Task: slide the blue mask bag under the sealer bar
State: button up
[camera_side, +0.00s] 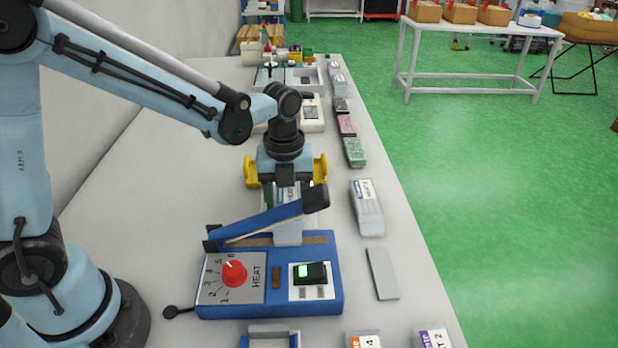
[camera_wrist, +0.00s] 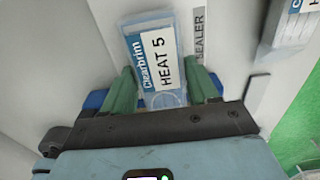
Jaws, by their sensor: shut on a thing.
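The mask bag (camera_wrist: 158,62) is clear with a blue Clearbrim print and a white HEAT 5 label. In the side view its near end (camera_side: 288,232) lies at the far edge of the blue sealer (camera_side: 270,309), over part of the brown strip, beneath the raised bar. The blue sealer bar (camera_side: 262,220) is tilted up, with a black handle at its upper right end. My gripper (camera_side: 286,178) is behind the bar, shut on the bag. In the wrist view the green fingers of my gripper (camera_wrist: 163,92) press the bag's sides. The bar hides part of the bag.
The sealer's red heat dial (camera_side: 234,273) points near 5 or 6, and its switch (camera_side: 309,273) glows green. Bagged packs (camera_side: 368,210) and a flat grey plate (camera_side: 382,273) line the table's right side. The table left of the sealer is mostly clear.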

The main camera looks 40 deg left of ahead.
dwell(0.3)
jog(key=o, duration=1.1)
jog(key=shift+r, duration=0.95)
jog(key=shift+r, duration=3)
